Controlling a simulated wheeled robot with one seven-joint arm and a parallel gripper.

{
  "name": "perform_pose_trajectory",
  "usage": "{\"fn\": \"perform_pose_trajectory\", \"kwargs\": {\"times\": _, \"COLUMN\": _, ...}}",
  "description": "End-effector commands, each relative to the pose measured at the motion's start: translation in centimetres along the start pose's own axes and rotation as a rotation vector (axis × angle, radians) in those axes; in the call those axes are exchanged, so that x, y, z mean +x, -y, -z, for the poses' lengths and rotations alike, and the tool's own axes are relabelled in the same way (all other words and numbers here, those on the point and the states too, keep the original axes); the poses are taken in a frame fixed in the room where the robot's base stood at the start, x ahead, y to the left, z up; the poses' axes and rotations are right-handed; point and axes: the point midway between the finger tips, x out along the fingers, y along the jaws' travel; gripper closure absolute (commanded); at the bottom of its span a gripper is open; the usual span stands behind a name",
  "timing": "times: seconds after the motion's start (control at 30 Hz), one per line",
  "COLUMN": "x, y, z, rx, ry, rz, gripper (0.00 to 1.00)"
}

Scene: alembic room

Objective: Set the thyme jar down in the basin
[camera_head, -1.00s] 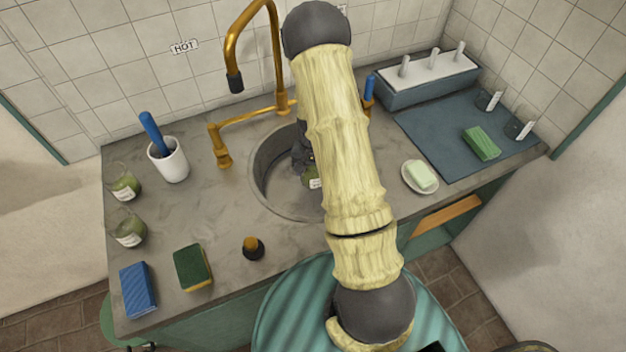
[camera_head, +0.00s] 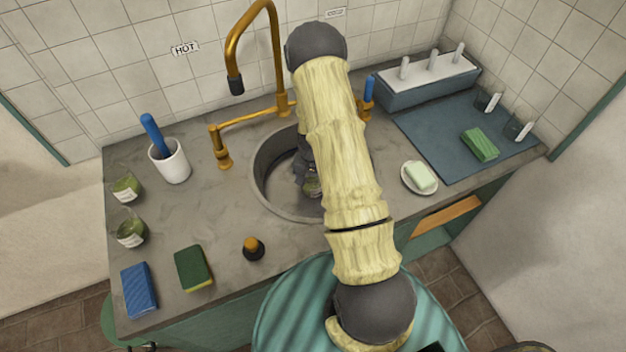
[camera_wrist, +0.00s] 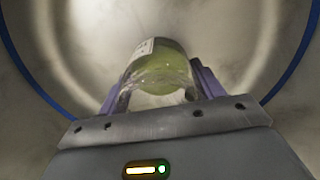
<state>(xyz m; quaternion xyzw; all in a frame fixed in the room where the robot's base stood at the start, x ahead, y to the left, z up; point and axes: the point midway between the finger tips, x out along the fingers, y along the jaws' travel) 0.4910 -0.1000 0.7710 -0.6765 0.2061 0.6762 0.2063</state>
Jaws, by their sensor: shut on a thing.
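The thyme jar (camera_wrist: 160,68) is a glass jar with green contents and a pale label. In the wrist view it sits between the two fingers of my gripper (camera_wrist: 158,92), which is shut on it. In the head view the jar (camera_head: 312,187) shows within the round basin (camera_head: 262,178), just left of my arm. My gripper (camera_head: 307,172) is partly hidden by my arm there. The basin wall (camera_wrist: 40,60) surrounds the jar in the wrist view. I cannot tell whether the jar touches the basin floor.
A brass tap (camera_head: 275,60) rises behind the basin. Two similar jars (camera_head: 127,188) (camera_head: 131,232), a white cup (camera_head: 172,162) and sponges (camera_head: 194,268) stand on the left. A soap dish (camera_head: 420,178) and a blue mat (camera_head: 455,130) lie on the right.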

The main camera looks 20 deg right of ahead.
Motion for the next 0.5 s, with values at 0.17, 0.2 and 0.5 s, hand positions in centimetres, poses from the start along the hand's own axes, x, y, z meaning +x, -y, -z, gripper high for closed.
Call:
{"fn": "perform_pose_trajectory", "kwargs": {"times": 0.17, "x": 0.25, "y": -0.01, "z": 0.00, "rx": 0.000, "ry": 0.000, "rz": 0.000, "gripper": 0.26}}
{"fn": "perform_pose_trajectory", "kwargs": {"times": 0.2, "x": 0.23, "y": -0.01, "z": 0.00, "rx": 0.000, "ry": 0.000, "rz": 0.000, "gripper": 0.18}}
{"fn": "perform_pose_trajectory", "kwargs": {"times": 0.5, "x": 0.19, "y": -0.02, "z": 0.00, "rx": 0.000, "ry": 0.000, "rz": 0.000, "gripper": 0.11}}
